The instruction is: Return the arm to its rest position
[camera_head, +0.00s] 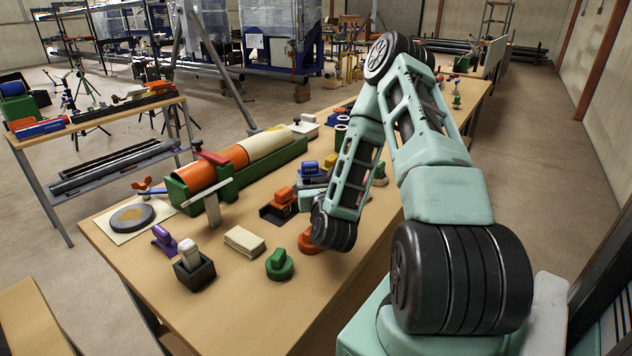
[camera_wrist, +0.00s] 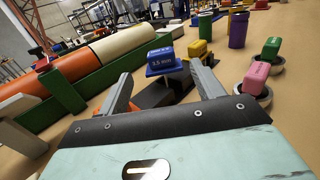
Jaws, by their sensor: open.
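My arm (camera_head: 436,125) is bent over the workbench, its elbow high and its forearm slanting down to the left. My gripper (camera_wrist: 160,70) is open in the wrist view, its two grey fingers apart with nothing held between them. Beyond the fingers stands a blue block marked "3.5 mm" (camera_wrist: 161,61) on a dark holder; I cannot tell the exact gap. In the head view the wrist end of the arm hangs above the bench among small coloured blocks, and the fingers are not clearly seen there.
A green trough with orange and cream pipe (camera_head: 265,143) lies along the bench (camera_head: 225,325). An orange knob (camera_head: 309,241), a green knob (camera_head: 280,264) and a cream block (camera_head: 244,241) are near the arm. In the wrist view, pink (camera_wrist: 256,77) and green (camera_wrist: 271,48) blocks stand right.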

